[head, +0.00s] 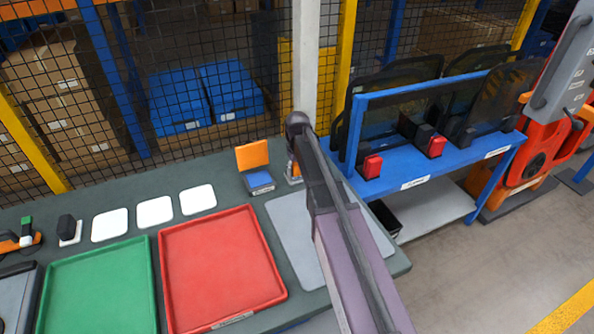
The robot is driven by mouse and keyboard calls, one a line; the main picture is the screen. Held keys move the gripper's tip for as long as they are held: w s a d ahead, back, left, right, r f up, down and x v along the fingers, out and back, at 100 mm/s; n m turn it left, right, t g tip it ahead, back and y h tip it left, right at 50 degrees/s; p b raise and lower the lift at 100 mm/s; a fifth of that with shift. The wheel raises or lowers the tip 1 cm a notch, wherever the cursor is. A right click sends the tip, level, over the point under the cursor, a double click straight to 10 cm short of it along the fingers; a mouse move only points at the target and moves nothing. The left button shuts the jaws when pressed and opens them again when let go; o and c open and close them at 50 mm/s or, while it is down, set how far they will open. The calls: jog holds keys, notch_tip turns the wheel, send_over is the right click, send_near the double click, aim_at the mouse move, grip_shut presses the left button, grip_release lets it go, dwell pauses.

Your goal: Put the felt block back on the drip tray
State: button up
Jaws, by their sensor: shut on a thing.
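My arm (352,245) reaches in from the bottom and crosses the right end of the bench. My gripper cannot be made out; the arm hides that area, so what it holds is not visible. I cannot pick out the felt block for certain. A small blue and dark block (260,184) sits on the bench in front of an upright orange plate (252,155). I cannot tell which thing is the drip tray. Several flat white pads (154,211) lie in a row on the bench, and one at the left bears a dark block (68,227).
A red tray (220,268), a green tray (100,290) and a grey mat (291,228) lie along the bench front. An orange tool (22,240) lies far left. A blue rack (420,165) with dark panels stands right, near an orange-red machine (535,150). Mesh fencing (210,50) runs behind.

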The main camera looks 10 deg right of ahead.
jog(key=shift+f, duration=0.25)
jog(key=o, duration=1)
jog(key=shift+r, duration=0.1)
jog(key=shift+r, duration=0.2)
notch_tip(320, 180, up, 12)
jog(key=p, duration=1.2)
jog(key=shift+s, duration=0.1)
jog(key=s+m, duration=0.1)
jog(key=s, duration=1)
jog(key=s+m, duration=0.1)
jog(key=s, duration=1)
